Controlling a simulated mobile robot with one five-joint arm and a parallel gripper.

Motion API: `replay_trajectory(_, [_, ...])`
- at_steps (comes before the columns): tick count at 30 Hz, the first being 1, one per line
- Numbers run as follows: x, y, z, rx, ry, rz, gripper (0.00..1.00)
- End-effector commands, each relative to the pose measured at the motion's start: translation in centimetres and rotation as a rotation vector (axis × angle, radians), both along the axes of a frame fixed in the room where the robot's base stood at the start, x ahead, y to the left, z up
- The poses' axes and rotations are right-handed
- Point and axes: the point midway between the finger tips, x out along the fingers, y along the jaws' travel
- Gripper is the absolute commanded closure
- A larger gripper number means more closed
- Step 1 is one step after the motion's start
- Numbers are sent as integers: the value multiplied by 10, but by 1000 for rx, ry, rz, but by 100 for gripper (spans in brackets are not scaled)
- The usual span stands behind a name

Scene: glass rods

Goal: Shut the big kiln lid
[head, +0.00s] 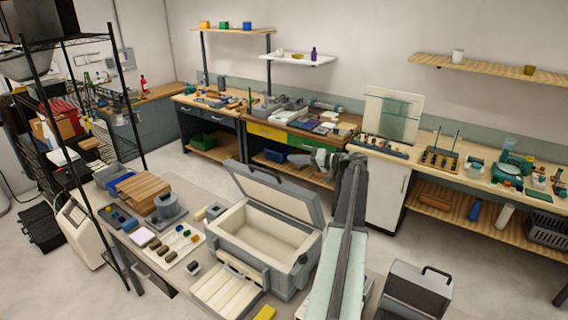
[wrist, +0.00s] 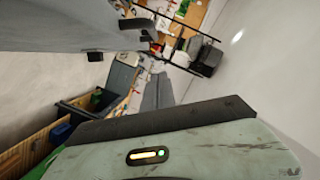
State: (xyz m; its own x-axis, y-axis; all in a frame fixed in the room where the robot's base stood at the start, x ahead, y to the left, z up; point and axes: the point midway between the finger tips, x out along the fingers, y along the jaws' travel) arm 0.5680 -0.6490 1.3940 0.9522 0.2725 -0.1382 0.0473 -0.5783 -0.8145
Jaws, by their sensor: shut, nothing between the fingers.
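The big kiln (head: 257,268) is a grey box with a cream lining, standing in the front middle of the head view. Its grey lid (head: 270,193) is open, tilted up and back along the far edge. The cream inside looks empty. A cream-lined front flap (head: 228,292) hangs open at the kiln's front. My gripper (head: 308,158) is shut and empty, above and behind the lid's upper right corner, apart from the lid as far as I can tell. In the wrist view I cannot make out the fingers or the kiln clearly.
A bench left of the kiln holds a wooden block (head: 143,190), a grey block (head: 166,207) and a tray of small pieces (head: 172,247). A dark box with a handle (head: 417,290) stands at right. A black rack (head: 128,115) is at left. Workbenches line the back wall.

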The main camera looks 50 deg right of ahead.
Motion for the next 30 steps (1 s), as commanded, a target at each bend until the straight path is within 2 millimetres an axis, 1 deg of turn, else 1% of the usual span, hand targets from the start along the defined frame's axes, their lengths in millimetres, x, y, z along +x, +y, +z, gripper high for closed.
replay_trajectory(3, [25,8,-6,0,0,4,100])
replay_trajectory(11, [80,24,-13,-1,1,5,100])
replay_trajectory(13, [77,36,-25,0,1,3,100])
replay_trajectory(15, [76,45,-30,0,1,3,100])
replay_trajectory(18, [76,53,-34,0,1,3,100])
replay_trajectory(22, [76,57,-36,0,1,3,100])
replay_trajectory(30, [77,57,-35,0,1,3,100])
